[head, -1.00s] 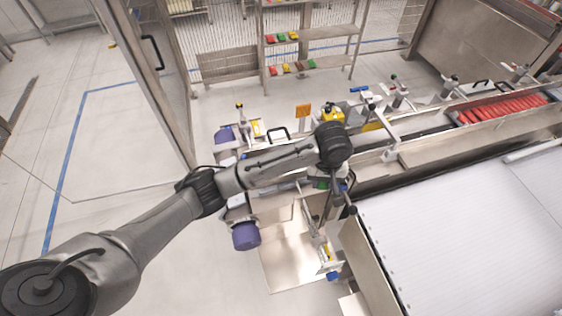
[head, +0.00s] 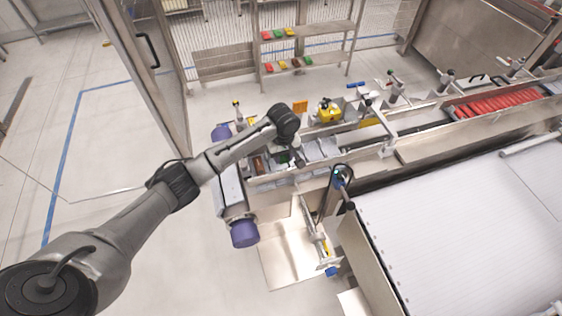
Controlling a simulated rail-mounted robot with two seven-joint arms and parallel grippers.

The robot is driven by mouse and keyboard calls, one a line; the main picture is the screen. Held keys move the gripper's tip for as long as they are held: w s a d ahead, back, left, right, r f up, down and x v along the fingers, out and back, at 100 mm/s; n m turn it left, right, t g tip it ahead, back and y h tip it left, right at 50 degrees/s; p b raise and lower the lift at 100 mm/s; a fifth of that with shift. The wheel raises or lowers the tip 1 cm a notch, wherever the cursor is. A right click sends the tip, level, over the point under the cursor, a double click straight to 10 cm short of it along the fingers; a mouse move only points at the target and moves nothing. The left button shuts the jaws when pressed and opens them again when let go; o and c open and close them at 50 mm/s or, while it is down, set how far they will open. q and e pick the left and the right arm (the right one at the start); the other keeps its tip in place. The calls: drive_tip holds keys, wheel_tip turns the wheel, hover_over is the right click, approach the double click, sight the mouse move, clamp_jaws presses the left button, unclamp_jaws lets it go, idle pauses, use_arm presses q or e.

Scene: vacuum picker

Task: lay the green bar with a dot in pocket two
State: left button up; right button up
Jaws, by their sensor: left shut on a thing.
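My left gripper (head: 293,158) hangs below the dark wrist of my left arm, over the near-left end of the packing line. It is shut on a small green thing, which I take for the green bar (head: 283,157); no dot on it can be made out. The wrist hides part of the gripper and bar. Grey pockets (head: 322,149) lie right of the gripper, and more pale pockets show in front of it. Which is pocket two cannot be told. A brown bar (head: 258,163) sits left of the green one. My right gripper is not in view.
A yellow device (head: 329,112) and an orange sign (head: 300,107) stand behind the line. A black upright loop (head: 338,186) rises right of the pockets. Red packs (head: 500,105) fill a channel at right. A shelf (head: 310,55) behind holds several coloured bars.

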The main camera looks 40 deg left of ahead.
use_arm(q)
drive_tip(key=shift+a+f, duration=0.25)
drive_tip(key=shift+a, duration=0.15)
drive_tip(key=shift+f, duration=2)
drive_tip(key=shift+f, duration=0.35)
drive_tip(key=shift+f, duration=0.25)
